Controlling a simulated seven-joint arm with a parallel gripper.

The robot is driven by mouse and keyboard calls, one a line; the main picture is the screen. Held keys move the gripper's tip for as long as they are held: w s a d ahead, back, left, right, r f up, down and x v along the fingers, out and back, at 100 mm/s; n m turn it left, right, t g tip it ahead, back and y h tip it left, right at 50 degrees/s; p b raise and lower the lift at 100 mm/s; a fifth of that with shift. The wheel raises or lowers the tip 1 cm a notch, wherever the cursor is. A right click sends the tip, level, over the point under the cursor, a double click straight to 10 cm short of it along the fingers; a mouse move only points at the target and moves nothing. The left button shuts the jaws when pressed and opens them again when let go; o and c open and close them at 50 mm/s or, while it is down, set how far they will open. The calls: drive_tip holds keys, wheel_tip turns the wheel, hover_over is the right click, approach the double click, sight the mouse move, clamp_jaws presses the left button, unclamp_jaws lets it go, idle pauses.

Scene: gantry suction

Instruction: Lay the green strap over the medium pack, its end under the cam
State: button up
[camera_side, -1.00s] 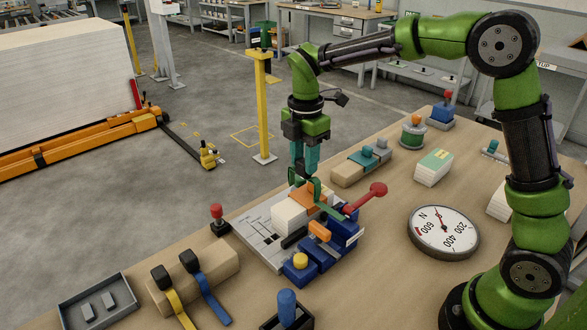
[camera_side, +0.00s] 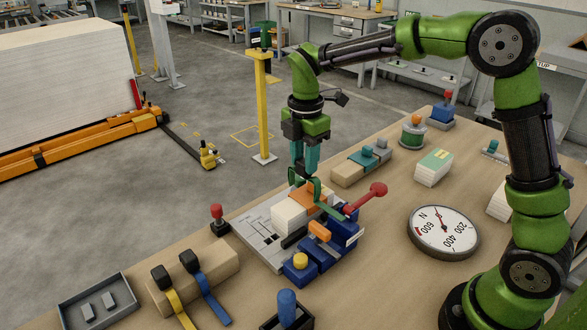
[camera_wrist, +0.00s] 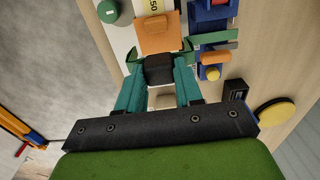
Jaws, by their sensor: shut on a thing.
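My gripper (camera_side: 309,181) is shut on the dark grip block (camera_wrist: 159,68) of the green strap (camera_side: 320,193), above the pack in the fixture. In the wrist view green strap (camera_wrist: 187,52) shows on both sides of the block. The pack (camera_side: 288,216) is white with an orange piece (camera_side: 309,197) on top; the orange also shows in the wrist view (camera_wrist: 157,35). The strap slopes down on the right toward the blue cam unit (camera_side: 346,231) with its red-knobbed lever (camera_side: 378,189), which is raised. I cannot tell whether the strap's end is under the cam.
A yellow strap (camera_side: 175,302) and a blue strap (camera_side: 207,288) lie over a tan block at the front left. A grey tray (camera_side: 98,301) is left of them. A round dial (camera_side: 444,231) stands to the right. A red-knobbed post (camera_side: 217,217) stands left of the fixture.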

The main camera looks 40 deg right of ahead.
drive_tip(key=shift+f, duration=3.15)
drive_tip(key=o, duration=1.1)
drive_tip(key=shift+o, duration=0.2)
wheel_tip(320, 180, up, 17)
